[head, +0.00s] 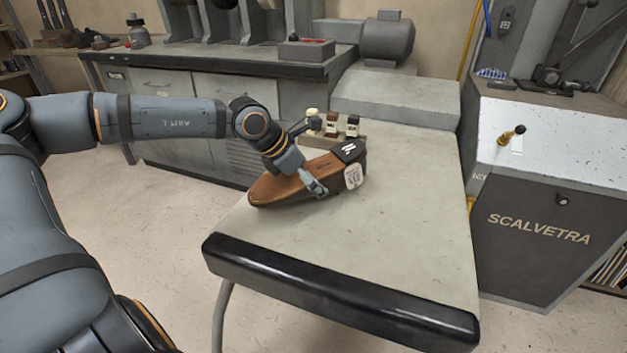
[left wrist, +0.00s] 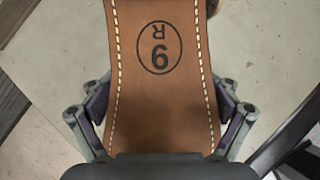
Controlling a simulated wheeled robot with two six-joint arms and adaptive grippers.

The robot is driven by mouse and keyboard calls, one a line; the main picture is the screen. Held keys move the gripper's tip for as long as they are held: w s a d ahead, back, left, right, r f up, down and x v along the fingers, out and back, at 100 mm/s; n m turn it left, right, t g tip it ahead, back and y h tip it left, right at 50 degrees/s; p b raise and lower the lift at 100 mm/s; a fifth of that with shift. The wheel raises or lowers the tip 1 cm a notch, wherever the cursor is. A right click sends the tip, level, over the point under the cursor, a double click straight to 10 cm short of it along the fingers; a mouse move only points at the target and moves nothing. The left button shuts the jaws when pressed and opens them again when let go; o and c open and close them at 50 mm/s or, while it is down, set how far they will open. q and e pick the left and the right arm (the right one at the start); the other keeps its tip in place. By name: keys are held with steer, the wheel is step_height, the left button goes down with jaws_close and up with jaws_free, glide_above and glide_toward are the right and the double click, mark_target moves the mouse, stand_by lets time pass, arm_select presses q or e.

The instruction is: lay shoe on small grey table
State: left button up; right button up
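The brown shoe (head: 290,187) is at the far left part of the small grey table (head: 400,220), sole up, its toe pointing left and its black heel (head: 348,150) to the right. My left gripper (head: 314,184) has its fingers on both sides of the shoe's middle and appears shut on it. In the left wrist view the tan sole (left wrist: 160,95) with white stitching and a "9 R" stamp lies between the fingers. I cannot tell whether the shoe touches the table or hangs just above it. My right gripper is not in view.
A small rack with knobs and bottles (head: 335,130) stands just behind the shoe. A black padded bar (head: 335,292) edges the table's front. The Scalvetra machine (head: 540,200) stands at right, a grey workbench (head: 200,90) behind. The table's middle and front are clear.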

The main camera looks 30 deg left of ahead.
arm_select(q)
steer(key=shift+o, duration=0.7)
step_height(320, 180, up, 10)
steer(key=shift+r, duration=0.1)
